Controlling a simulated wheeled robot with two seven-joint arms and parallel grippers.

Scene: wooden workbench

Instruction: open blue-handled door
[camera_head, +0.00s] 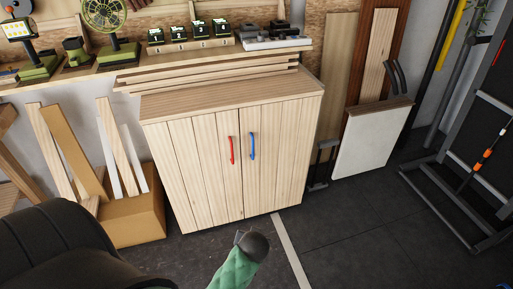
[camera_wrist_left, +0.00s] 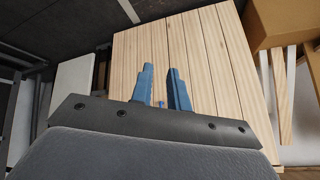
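The wooden cabinet (camera_head: 185,165) has two closed doors. The blue handle (camera_head: 252,146) is upright on the right door (camera_head: 272,160), near the middle seam. The red handle (camera_head: 231,150) is on the left door. In the left wrist view my left gripper (camera_wrist_left: 163,90) has its two blue fingers apart, with the cabinet front (camera_wrist_left: 205,70) beyond them. A small blue bit (camera_wrist_left: 161,103) shows between the fingers; it looks like one end of the blue handle, the rest hidden by the gripper. No contact is visible. My right gripper is not seen.
A cardboard box (camera_head: 135,222) with boards stands left of the cabinet. A white panel (camera_head: 370,140) leans at its right, and a dark rack (camera_head: 450,205) stands farther right. A green thing with a dark rounded end (camera_head: 237,268) is in the foreground. Dark floor (camera_head: 350,235) is clear at front right.

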